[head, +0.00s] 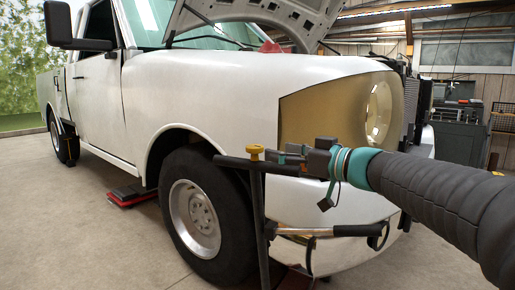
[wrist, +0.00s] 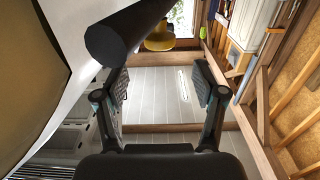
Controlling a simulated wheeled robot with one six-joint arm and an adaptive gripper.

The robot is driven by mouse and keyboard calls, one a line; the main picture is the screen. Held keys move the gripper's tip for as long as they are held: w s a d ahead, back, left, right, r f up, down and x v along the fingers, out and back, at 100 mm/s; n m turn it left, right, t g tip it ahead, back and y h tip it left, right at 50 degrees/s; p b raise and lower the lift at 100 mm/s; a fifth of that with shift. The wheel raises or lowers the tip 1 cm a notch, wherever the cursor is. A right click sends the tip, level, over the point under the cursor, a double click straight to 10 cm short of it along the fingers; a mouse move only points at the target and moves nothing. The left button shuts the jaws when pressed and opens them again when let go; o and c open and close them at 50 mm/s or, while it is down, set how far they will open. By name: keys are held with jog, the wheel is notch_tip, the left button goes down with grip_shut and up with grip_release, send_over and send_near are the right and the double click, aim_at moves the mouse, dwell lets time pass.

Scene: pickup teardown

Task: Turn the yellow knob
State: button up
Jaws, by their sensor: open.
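The yellow knob (head: 256,150) sits at the top of a dark upright post (head: 258,215), by the pickup's front wheel. It also shows in the wrist view, as a yellow knob (wrist: 160,38) at the top, partly covered by a thick black cylinder (wrist: 122,32). My gripper (head: 283,157) points left toward the knob in the head view and is close to it. In the wrist view my gripper (wrist: 160,84) is open, with nothing between its two fingers. The knob appears beyond the fingertips; contact is not visible.
The white pickup (head: 220,80) stands close behind, its hood raised. A dark horizontal bar (head: 232,162) crosses near the post top. A dark-handled bar (head: 335,231) lies below my gripper. A red stand (head: 132,195) is on the floor.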

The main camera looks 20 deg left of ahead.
aim_at(261, 147)
jog(key=x, duration=0.8)
jog(key=shift+w+a, duration=0.1)
jog(key=shift+a, duration=0.2)
jog(key=c, duration=1.2)
